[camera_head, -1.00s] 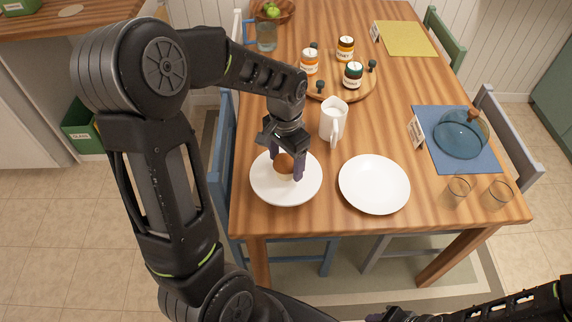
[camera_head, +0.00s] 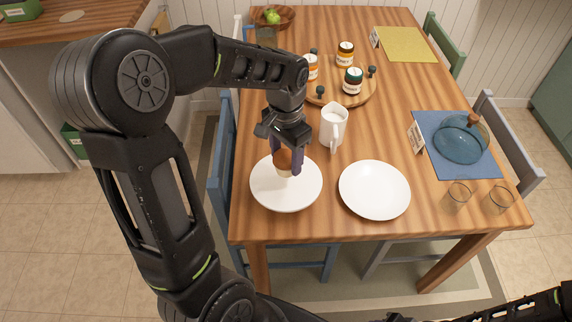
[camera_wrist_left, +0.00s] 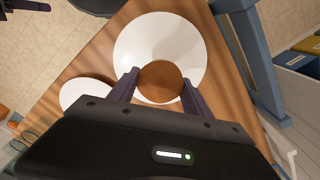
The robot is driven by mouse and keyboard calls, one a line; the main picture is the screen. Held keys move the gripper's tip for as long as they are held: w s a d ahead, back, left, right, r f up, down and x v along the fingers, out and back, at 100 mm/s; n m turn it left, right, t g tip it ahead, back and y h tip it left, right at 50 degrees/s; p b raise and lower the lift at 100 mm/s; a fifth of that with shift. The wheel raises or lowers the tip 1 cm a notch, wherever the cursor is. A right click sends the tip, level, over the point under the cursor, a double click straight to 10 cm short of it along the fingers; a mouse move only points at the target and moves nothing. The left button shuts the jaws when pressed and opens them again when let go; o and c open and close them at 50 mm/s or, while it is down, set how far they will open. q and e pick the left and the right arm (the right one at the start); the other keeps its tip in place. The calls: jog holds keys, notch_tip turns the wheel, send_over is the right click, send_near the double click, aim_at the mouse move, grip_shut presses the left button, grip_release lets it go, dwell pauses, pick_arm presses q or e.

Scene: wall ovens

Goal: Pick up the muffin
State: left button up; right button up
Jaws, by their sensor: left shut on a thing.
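The brown-topped muffin (camera_head: 283,161) is between the fingers of my left gripper (camera_head: 286,164), above the left white plate (camera_head: 287,196). In the left wrist view the muffin (camera_wrist_left: 160,82) sits between the two dark fingers of the gripper (camera_wrist_left: 160,90), with the white plate (camera_wrist_left: 150,40) behind it. The left gripper is shut on the muffin. The muffin's underside appears clear of the plate, with a small gap. Part of the right arm (camera_head: 500,308) shows at the bottom right, but its gripper's fingers cannot be made out.
An empty white plate (camera_head: 374,190) lies to the right. A white pitcher (camera_head: 333,127) stands close beside the left gripper. A round board (camera_head: 340,92) with several jars is behind. Two glasses (camera_head: 457,196) and a blue dome (camera_head: 461,140) are at the right.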

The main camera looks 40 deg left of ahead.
aim_at(286, 155)
pick_arm(q)
notch_tip(286, 155, up, 6)
jog(key=shift+r, duration=0.1)
dwell(0.7)
